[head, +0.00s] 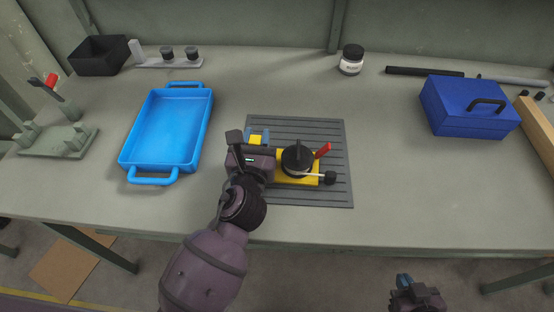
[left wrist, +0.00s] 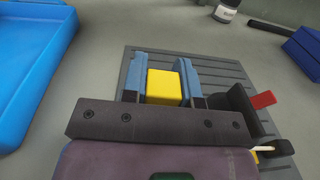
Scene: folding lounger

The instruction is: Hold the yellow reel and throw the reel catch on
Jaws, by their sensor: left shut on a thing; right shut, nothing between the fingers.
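The yellow reel (head: 284,180) lies on a ribbed grey mat (head: 330,130), with a round black drum (head: 296,158) on top. The red reel catch (head: 323,150) sticks out at the drum's right, tilted up; it also shows in the left wrist view (left wrist: 262,100). My left gripper (head: 257,136) is over the reel's left end. In the left wrist view its blue fingers are shut on a yellow block of the reel (left wrist: 164,87). My right gripper (head: 404,281) is shut and empty, low at the right, off the table's front edge and far from the reel.
A blue tray (head: 150,174) stands left of the mat. A blue toolbox (head: 465,115) is at the right, a jar (head: 351,61) at the back. A green fixture with a red-tipped lever (head: 55,140) is at the far left. The table right of the mat is clear.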

